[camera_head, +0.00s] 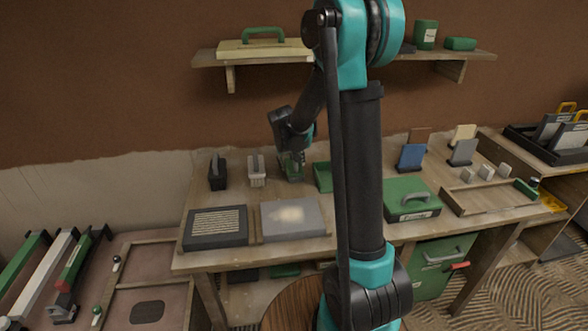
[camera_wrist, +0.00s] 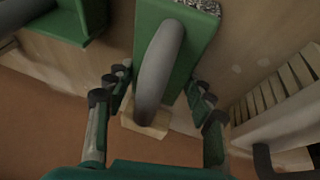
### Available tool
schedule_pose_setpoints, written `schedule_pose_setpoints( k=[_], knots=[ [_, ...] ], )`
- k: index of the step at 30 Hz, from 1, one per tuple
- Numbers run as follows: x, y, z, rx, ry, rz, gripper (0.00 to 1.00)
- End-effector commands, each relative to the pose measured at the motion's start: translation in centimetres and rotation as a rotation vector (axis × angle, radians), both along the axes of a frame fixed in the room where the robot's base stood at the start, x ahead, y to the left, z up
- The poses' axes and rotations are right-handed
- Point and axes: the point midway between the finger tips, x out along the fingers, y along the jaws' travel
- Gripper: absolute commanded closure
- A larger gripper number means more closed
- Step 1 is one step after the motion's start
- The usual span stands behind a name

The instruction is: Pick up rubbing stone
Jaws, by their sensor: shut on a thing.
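The rubbing stone appears to be the green block with a grey arched handle (camera_wrist: 160,62) in the wrist view; a speckled grey patch shows at its top edge. My gripper (camera_wrist: 158,92) has its black-tipped fingers on both sides of this block and is shut on it. In the head view my gripper (camera_head: 291,160) points down at the back middle of the bench, with green showing at its fingers. The stone's underside is hidden, so I cannot tell whether it touches the bench.
A black handled tool (camera_head: 217,172) and a grey one (camera_head: 257,170) stand to the left. A green open holder (camera_head: 322,177) is close on the right. A wall shelf (camera_head: 205,60) hangs above.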

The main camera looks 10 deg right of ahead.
Motion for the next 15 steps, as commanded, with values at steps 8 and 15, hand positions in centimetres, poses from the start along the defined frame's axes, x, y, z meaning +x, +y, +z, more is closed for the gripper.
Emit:
schedule_pose_setpoints(
  k=[8, 15],
  knots=[
    [0.0, 0.0, 0.2, 0.0, 0.0, 0.0, 1.0],
    [0.0, 0.0, 2.4, 0.0, 0.0, 0.0, 1.0]
  ],
)
